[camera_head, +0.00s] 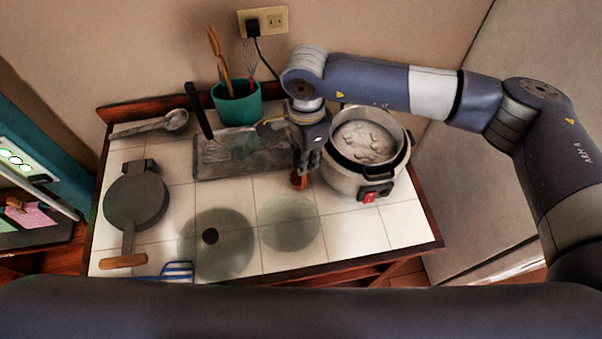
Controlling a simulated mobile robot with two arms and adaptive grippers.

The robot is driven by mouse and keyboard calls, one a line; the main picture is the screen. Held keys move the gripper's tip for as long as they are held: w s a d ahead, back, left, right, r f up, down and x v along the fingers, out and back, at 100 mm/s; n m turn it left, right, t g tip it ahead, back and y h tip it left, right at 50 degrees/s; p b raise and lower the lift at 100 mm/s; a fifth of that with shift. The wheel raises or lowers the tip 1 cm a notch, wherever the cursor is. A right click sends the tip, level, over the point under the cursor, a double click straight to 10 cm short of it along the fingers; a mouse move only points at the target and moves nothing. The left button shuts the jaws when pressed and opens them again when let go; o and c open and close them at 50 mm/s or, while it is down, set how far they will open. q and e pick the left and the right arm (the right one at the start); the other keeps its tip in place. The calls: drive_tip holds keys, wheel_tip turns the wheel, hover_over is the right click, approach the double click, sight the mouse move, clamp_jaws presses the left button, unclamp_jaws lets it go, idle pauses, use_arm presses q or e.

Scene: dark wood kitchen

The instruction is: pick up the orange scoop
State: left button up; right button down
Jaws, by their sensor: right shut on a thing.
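The orange scoop (298,180) shows as a small orange piece at the fingertips of my right gripper (304,169), near the middle of the tiled counter. My right gripper points down and is shut on the scoop, just left of the rice cooker. The gripper hides most of the scoop, and I cannot tell whether it still touches the counter. My left gripper is not in view.
The rice cooker (343,183) stands close on the right. A metal tray (240,168) with a spatula lies left.

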drive_tip(key=shift+r, duration=0.1)
drive_tip(key=shift+w+r+b, duration=0.1)
drive_tip(key=shift+r+b, duration=0.3)
drive_tip(key=shift+r, duration=0.15)
wheel_tip(320, 180, up, 17)
drive_tip(key=b, duration=0.6)
drive_tip(key=shift+f, duration=0.15)
idle(0.5)
